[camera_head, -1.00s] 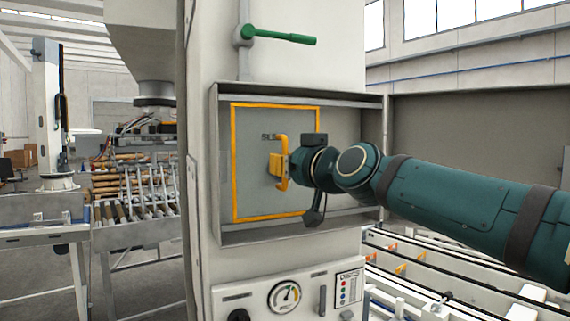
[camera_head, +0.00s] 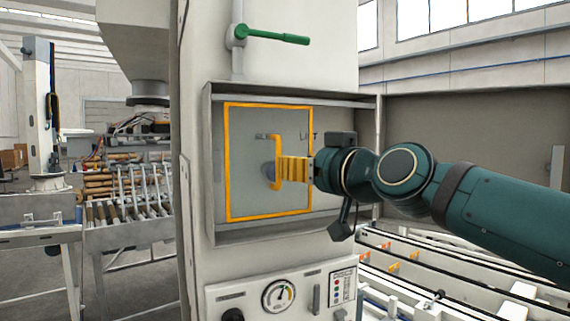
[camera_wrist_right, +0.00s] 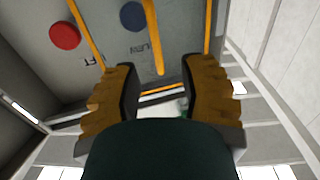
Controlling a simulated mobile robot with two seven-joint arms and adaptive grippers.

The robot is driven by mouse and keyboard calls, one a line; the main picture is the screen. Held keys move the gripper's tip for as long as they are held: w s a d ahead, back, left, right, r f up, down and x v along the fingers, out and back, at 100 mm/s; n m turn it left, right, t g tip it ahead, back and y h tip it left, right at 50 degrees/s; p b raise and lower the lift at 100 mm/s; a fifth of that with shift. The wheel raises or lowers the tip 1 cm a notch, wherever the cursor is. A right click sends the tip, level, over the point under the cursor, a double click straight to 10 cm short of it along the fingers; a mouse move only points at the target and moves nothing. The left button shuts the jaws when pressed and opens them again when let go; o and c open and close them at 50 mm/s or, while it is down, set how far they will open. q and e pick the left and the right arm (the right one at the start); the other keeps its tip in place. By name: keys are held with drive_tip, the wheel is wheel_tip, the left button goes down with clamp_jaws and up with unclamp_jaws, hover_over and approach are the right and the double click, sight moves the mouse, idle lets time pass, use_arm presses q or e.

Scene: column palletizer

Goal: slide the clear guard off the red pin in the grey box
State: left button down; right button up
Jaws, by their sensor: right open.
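The clear guard (camera_head: 245,190), a pane with an orange frame and an orange bar handle (camera_head: 277,148), stands at the left of the grey box (camera_head: 345,225). In the right wrist view the red pin (camera_wrist_right: 65,36) shows as a round red disc outside the guard's orange edge, uncovered. In the head view it is hidden behind my right gripper. A blue disc (camera_wrist_right: 132,15) lies behind the pane. My right gripper (camera_head: 284,169) is open, just right of the handle, which shows ahead between its fingers in the wrist view. My left gripper is not in view.
A green lever (camera_head: 275,37) sticks out above the box. A gauge (camera_head: 279,296) and a small panel are below it. The box's raised rim surrounds the guard. Roller conveyors (camera_head: 125,205) stand at left, and rails run at lower right.

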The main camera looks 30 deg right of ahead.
drive_tip(key=shift+s, duration=2.1)
